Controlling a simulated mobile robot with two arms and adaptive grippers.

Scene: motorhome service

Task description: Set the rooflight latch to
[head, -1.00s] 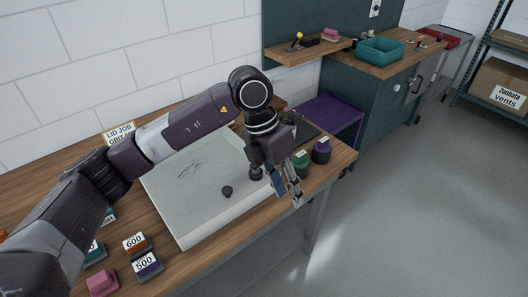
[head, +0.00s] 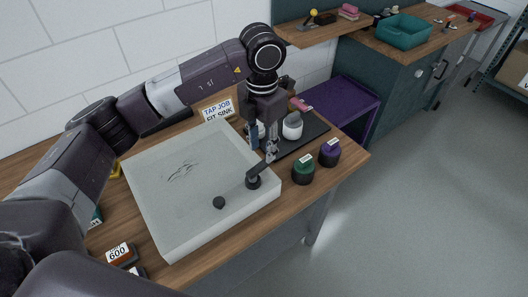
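The rooflight lid (head: 165,205) is a pale, translucent panel lying on the wooden bench, with dark scratch marks on top. Its black latch (head: 254,181) stands near the lid's right front edge, with a lever pointing up and right in the picture. A separate small black knob (head: 219,202) sits to its left. My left gripper (head: 264,156) points down at the lever's far end, its two fingers apart. Whether they touch the lever cannot be told. My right gripper is not in view.
A green-lidded jar (head: 303,171) and a purple-lidded jar (head: 330,153) stand close right of the lid. Behind are a dark tray (head: 308,137) with a white pot (head: 292,126), and a sign (head: 217,109). A block marked 600 (head: 121,254) lies at front left.

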